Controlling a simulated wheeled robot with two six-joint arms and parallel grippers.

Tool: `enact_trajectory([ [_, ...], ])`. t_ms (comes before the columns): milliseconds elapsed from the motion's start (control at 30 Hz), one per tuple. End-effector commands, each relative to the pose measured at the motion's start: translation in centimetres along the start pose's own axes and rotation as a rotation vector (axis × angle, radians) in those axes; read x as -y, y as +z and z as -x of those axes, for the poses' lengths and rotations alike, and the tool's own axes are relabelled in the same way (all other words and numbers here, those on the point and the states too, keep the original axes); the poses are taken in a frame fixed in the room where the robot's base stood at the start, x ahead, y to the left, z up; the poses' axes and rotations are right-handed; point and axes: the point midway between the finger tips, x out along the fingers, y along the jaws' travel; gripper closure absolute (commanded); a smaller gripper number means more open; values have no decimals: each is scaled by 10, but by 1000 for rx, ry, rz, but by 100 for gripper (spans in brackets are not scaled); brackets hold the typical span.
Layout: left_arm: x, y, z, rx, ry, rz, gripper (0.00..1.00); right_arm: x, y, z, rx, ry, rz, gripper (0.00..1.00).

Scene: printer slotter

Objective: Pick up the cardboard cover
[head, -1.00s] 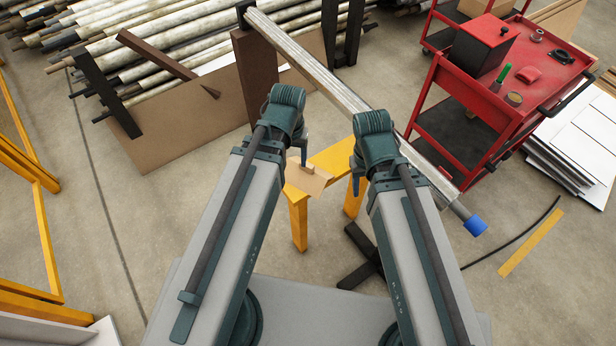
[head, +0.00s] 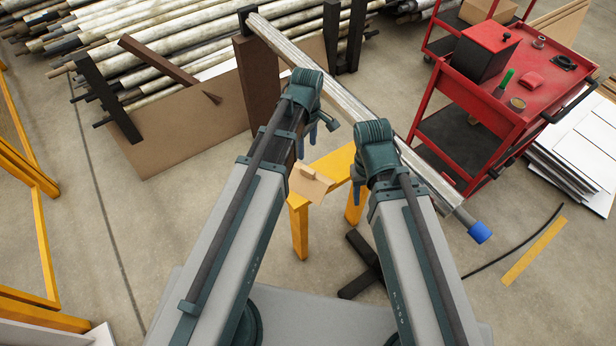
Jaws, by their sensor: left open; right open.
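The cardboard cover (head: 309,184) is a small tan piece with a folded flap, lying on the left end of the yellow stand (head: 334,162). My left gripper (head: 322,128) is open and empty, up and slightly right of the cover in the picture, apart from it.
A long pale roller (head: 345,104) with a blue end cap (head: 480,232) slants behind my arms. A brown post (head: 259,85) stands at its upper end. A red cart (head: 505,105) is at right, beside stacked white sheets (head: 580,150).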

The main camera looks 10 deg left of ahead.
Motion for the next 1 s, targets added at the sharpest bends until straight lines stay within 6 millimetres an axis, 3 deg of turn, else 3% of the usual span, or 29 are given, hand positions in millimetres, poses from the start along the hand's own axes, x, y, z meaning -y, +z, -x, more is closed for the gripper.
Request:
enact_trajectory([
  [267,0,0,-18,0,0,-2,35,2,-1,-18,0,0,0,50],
  [733,0,0,-82,0,1,-3,35,8,-5,-82,0,0,1,50],
  [1000,0,0,-86,0,1,-3,35,8,-5,-86,0,0,1,50],
])
